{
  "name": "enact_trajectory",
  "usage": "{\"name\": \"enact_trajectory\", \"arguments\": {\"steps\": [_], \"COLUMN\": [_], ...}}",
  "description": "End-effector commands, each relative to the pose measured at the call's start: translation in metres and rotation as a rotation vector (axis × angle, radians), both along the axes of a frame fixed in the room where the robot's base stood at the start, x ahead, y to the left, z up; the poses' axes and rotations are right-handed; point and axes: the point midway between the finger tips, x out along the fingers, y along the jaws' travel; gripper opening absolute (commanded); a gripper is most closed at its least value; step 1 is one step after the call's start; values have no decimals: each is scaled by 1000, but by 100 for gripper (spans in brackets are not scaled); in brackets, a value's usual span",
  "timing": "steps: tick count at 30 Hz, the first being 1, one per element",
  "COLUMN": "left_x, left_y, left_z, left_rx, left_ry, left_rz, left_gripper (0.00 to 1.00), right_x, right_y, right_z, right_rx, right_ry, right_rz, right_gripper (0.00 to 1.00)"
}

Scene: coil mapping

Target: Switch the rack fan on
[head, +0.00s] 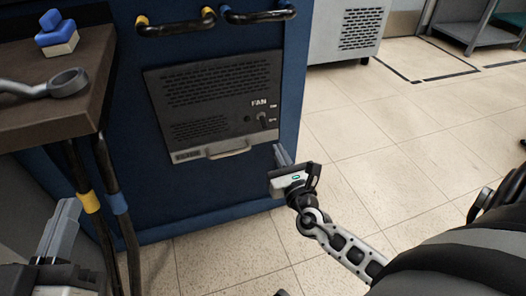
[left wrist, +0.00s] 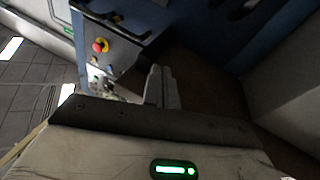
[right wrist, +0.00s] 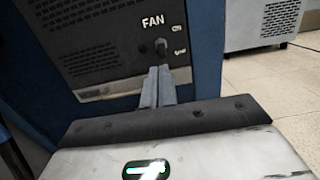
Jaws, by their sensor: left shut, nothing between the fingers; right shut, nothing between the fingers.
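The fan panel (head: 215,100) is a dark vented plate on the blue rack (head: 210,205), with a pale handle (head: 228,148) at its bottom edge. The fan switch (head: 263,120) is a small toggle under the word FAN; it also shows in the right wrist view (right wrist: 160,46). Its exact position is too small to tell. My right gripper (head: 282,155) is shut and empty, below and right of the switch in the head view; its fingertips (right wrist: 160,70) appear just below the switch in the right wrist view. My left gripper (head: 68,205) is shut and empty at the lower left.
A brown bench (head: 70,90) at the left holds blue and white blocks (head: 57,35) and a grey wrench-like tool (head: 45,85). Cables with yellow and blue bands hang beside the rack. A grey vented cabinet (head: 345,30) stands behind.

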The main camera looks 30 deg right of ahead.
Motion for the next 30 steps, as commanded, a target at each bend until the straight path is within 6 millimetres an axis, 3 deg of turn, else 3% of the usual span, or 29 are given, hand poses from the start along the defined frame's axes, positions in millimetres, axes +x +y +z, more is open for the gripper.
{"name": "enact_trajectory", "arguments": {"steps": [1,4,19,23,30], "left_x": [-2,-6,-8,-7,-9], "left_y": [-2,-4,-5,-5,-4], "left_z": [-10,-2,7,9,19], "left_rx": [-17,-42,-55,-46,-19], "left_ry": [-44,-95,-126,-154,-260], "left_rz": [-14,-31,-39,-38,-31], "left_gripper": [0,0,0,0,0], "right_x": [0,0,3,17,61], "right_y": [0,0,-1,-4,-15], "right_z": [-25,-35,-34,-33,-29], "right_rx": [1,1,3,3,4], "right_ry": [-1,-1,-3,-5,-5], "right_rz": [0,-1,-2,-2,-2], "right_gripper": [0,0,0,0,0]}}
